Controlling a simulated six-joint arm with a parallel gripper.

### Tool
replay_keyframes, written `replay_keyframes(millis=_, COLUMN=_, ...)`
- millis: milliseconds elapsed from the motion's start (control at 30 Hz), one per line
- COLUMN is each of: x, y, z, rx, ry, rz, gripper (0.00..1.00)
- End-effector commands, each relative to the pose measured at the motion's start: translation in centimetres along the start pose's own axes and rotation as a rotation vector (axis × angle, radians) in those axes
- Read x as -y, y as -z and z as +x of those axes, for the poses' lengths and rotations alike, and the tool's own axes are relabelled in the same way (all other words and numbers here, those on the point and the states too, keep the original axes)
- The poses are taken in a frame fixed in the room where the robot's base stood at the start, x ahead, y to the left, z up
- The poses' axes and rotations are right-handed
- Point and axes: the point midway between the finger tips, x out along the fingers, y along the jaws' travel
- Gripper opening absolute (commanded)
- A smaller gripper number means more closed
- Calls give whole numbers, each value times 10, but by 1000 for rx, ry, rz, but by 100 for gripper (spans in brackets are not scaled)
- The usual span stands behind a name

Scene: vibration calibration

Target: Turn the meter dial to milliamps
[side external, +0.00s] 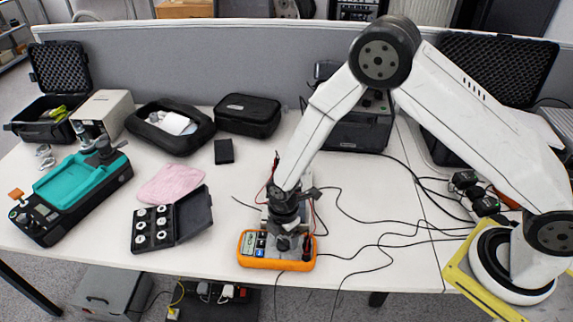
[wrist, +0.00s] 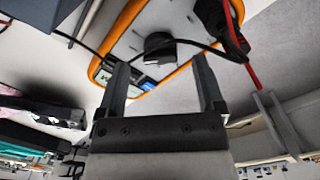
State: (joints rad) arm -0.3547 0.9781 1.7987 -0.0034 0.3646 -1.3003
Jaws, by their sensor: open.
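The orange-rimmed meter (side external: 247,252) lies on the white table near its front edge, and it also shows in the wrist view (wrist: 116,30). Its round black dial (wrist: 159,42) is in the wrist view, beyond and between my fingertips. My gripper (side external: 284,228) points down over the meter. In the wrist view my gripper (wrist: 162,68) has its two fingers wide apart with nothing between them. The dial appears apart from both fingers. Its setting cannot be read. Red and black leads run to the meter, and a black cable crosses in front of the dial in the wrist view.
Thin black cables lie on the table right of the meter. An open black case of round weights (side external: 157,228), a pink cloth (side external: 172,184) and a teal-topped device (side external: 78,182) are to the left. Black cases (side external: 247,115) stand behind. The table between the weights and meter is mostly clear.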

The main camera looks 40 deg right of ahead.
Motion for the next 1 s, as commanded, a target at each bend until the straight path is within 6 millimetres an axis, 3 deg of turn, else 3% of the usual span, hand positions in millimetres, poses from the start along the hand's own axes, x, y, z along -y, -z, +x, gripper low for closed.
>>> replay_keyframes(millis=300, x=0, y=0, z=21, rx=0, ry=0, rz=0, gripper=87)
replay_keyframes(millis=633, x=0, y=0, z=23, rx=0, ry=-1, rz=0, gripper=87)
replay_keyframes(millis=667, x=0, y=0, z=23, rx=0, ry=-1, rz=0, gripper=81)
replay_keyframes(millis=900, x=0, y=0, z=23, rx=0, ry=-1, rz=0, gripper=4)
replay_keyframes(millis=1000, x=0, y=0, z=23, rx=0, ry=-1, rz=1, gripper=0)
